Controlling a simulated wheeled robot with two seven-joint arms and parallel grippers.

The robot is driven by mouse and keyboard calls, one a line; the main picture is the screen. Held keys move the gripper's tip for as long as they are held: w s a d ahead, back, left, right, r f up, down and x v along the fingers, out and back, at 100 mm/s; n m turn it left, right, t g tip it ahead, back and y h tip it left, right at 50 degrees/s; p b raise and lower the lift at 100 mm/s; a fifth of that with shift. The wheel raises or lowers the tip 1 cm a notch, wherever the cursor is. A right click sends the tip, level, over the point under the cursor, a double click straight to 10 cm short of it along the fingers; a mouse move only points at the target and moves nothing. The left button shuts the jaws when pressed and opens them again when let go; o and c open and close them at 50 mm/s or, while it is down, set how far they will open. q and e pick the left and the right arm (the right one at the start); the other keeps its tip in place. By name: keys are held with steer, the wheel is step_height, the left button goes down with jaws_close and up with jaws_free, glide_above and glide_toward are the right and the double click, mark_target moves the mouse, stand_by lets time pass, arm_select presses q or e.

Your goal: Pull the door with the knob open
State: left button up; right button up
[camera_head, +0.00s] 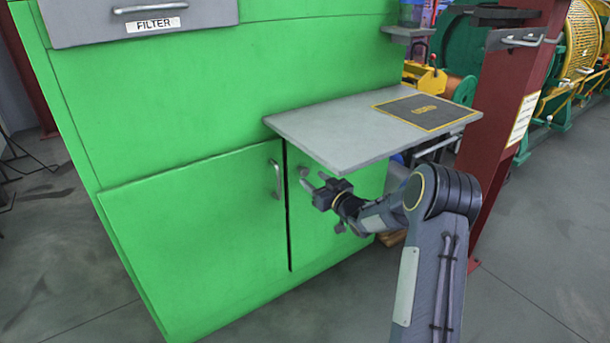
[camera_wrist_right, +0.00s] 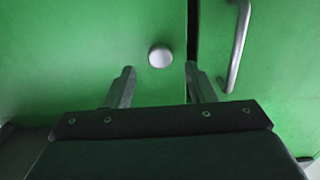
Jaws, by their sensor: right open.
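The green door with the knob (camera_head: 309,235) is the right-hand, narrower door of the cabinet, and it looks shut. Its round silver knob (camera_wrist_right: 160,56) shows clearly in the wrist view, near the dark gap between the two doors. In the head view the knob (camera_head: 304,171) is small, just beyond my fingertips. My right gripper (camera_head: 314,181) is open and faces the door. In the wrist view my right gripper (camera_wrist_right: 158,80) has its two fingers apart, with the knob beyond and between them, not gripped. My left gripper is not in view.
The wider left door (camera_head: 195,225) has a bar handle (camera_head: 276,180) close to the gap. A grey shelf (camera_head: 350,130) with a dark mat juts out above my right gripper. A dark red post (camera_head: 505,130) stands right of my arm. The floor in front is clear.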

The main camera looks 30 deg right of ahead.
mark_target(305, 173)
steer(key=shift+w+a+b, duration=0.2)
steer(key=shift+w+b, duration=0.2)
steer(key=shift+w, duration=1.9)
steer(key=shift+c, duration=0.4)
jaws_close()
